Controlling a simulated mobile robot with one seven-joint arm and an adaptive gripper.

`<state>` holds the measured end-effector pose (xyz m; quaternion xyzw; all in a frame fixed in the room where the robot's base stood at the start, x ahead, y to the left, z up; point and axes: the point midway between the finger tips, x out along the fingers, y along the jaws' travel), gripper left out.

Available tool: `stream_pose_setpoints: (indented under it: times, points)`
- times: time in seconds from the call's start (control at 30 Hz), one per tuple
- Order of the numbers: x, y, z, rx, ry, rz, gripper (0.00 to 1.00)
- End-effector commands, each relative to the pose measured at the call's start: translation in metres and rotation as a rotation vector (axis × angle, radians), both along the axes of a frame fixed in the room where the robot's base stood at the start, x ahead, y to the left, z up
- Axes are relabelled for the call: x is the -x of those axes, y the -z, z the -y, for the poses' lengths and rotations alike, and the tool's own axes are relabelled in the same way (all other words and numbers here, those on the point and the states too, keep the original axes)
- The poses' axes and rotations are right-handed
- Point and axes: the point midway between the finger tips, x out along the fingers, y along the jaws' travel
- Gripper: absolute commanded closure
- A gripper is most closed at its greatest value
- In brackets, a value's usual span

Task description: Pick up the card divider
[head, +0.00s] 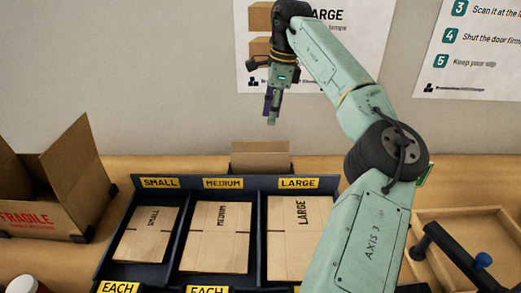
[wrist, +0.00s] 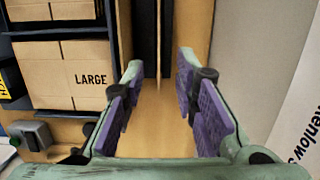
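The brown card divider (head: 261,156) stands upright behind the carton tray in the head view. In the wrist view a thin tan edge (wrist: 159,38), which looks like the divider seen from above, stands between dark strips of what seems to be a holder. My gripper (head: 271,113) is above the divider in the head view, pointing down and apart from it. In the wrist view my gripper (wrist: 158,78) has its purple-padded fingers spread wide with nothing between them. The divider's lower part is hidden behind the tray in the head view.
The dark tray (head: 256,230) holds flat cartons labelled small, medium and large. An open box marked fragile (head: 62,190) stands at the left. A wooden tray (head: 480,222) is at the right. The wall (head: 120,70) with posters rises behind the bench.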

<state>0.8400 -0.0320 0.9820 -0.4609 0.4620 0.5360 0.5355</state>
Motion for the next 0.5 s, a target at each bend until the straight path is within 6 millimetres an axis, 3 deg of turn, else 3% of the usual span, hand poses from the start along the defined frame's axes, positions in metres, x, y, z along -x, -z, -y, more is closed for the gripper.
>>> stream_pose_setpoints:
  times: [0.3,0.5]
  points:
    - [0.0,0.045,-0.008,-0.001,-0.001,-0.003,0.73]
    - [0.0,0.058,-0.014,-0.002,-0.002,-0.002,0.73]
